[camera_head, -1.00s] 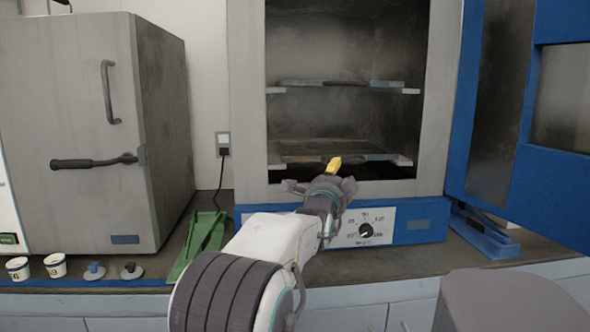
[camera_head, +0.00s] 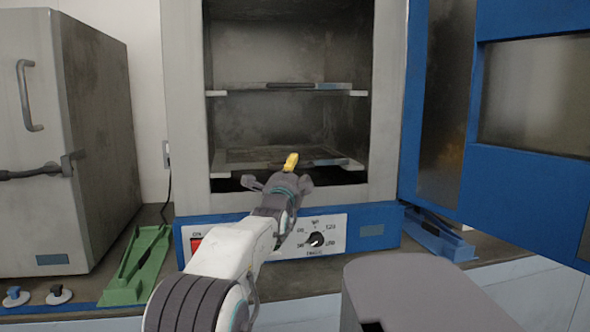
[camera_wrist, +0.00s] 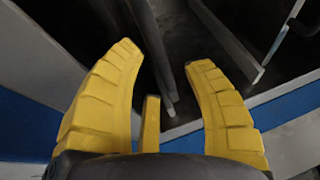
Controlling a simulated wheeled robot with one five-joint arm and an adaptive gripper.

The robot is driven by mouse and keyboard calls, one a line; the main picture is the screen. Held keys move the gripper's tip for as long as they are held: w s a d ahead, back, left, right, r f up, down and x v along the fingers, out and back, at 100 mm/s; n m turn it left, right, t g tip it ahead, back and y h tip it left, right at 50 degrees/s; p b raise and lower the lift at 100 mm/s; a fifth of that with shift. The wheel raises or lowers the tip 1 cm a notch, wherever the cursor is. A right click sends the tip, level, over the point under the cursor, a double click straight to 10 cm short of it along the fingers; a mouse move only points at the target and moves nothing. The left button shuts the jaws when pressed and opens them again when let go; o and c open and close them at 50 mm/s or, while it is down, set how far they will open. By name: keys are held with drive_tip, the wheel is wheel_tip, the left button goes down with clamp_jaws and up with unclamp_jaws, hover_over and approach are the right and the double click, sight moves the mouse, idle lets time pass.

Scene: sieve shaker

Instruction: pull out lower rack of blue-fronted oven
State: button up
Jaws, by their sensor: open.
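The oven (camera_head: 185,120) has a grey body and a blue lower front, and its blue door (camera_head: 520,175) stands open to the right. The lower rack (camera_head: 235,158) lies inside near the opening's bottom, on pale side supports. My gripper (camera_head: 291,161) is in front of the opening, its yellow fingers overlapping the rack's front edge in the head view. In the wrist view my gripper (camera_wrist: 165,56) is open, with a dark grey bar between the fingers, perhaps part of the rack. Contact cannot be told. My arm hides part of the control panel.
An upper rack (camera_head: 245,87) sits higher in the oven. A grey cabinet (camera_head: 95,140) stands at left on the counter. A green tray-like tool (camera_head: 138,265) lies left of the oven and a blue one (camera_head: 438,236) lies under the open door.

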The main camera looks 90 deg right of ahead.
drive_tip(key=shift+x, duration=1.15)
clamp_jaws()
